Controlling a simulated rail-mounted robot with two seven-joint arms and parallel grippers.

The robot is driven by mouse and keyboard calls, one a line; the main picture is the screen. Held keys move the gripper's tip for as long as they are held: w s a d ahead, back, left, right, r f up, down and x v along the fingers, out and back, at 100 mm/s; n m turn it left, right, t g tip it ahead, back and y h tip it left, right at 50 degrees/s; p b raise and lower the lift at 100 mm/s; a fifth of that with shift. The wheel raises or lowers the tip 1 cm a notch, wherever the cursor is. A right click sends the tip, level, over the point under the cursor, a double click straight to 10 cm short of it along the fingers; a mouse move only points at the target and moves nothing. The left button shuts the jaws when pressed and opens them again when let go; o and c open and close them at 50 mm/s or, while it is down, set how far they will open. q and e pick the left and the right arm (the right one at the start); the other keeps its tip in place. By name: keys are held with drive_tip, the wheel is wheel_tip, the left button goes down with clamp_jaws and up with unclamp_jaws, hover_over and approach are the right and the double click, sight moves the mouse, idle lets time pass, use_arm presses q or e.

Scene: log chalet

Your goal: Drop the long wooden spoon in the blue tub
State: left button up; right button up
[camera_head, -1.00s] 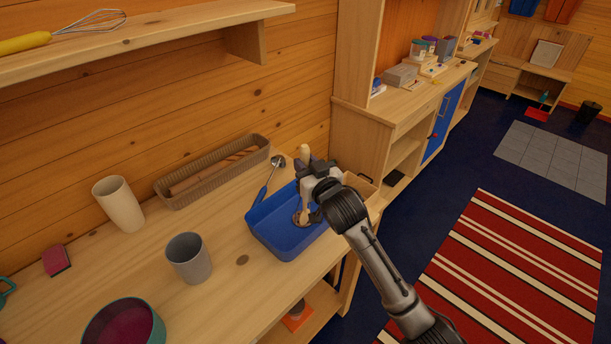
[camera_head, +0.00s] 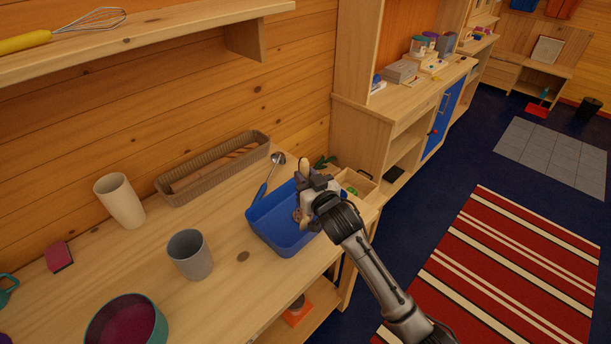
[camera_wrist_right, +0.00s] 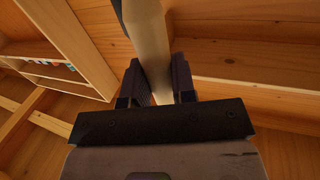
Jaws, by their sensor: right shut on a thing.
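The blue tub (camera_head: 270,237) stands on the wooden worktop near its right end. My right gripper (camera_head: 306,192) is over the tub's right part. It is shut on the long wooden spoon (camera_head: 303,164), whose pale upper end shows above the gripper. The spoon's lower end (camera_head: 297,214) shows at the tub's inside; I cannot tell whether it touches the tub. In the right wrist view the pale handle (camera_wrist_right: 150,48) runs between the two dark fingers (camera_wrist_right: 156,80). My left gripper is out of view.
Behind are a long basket (camera_head: 215,172) and a small wooden box (camera_head: 368,187) at right. A grey cup (camera_head: 190,256), a beige cup (camera_head: 121,203) and a teal bowl (camera_head: 152,335) stand to the left.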

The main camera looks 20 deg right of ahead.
drive_tip(key=shift+f, duration=0.25)
drive_tip(key=o, duration=0.9)
drive_tip(key=shift+r, duration=0.55)
drive_tip(key=s+b, duration=0.2)
drive_tip(key=s, duration=1)
drive_tip(key=shift+d, duration=0.4)
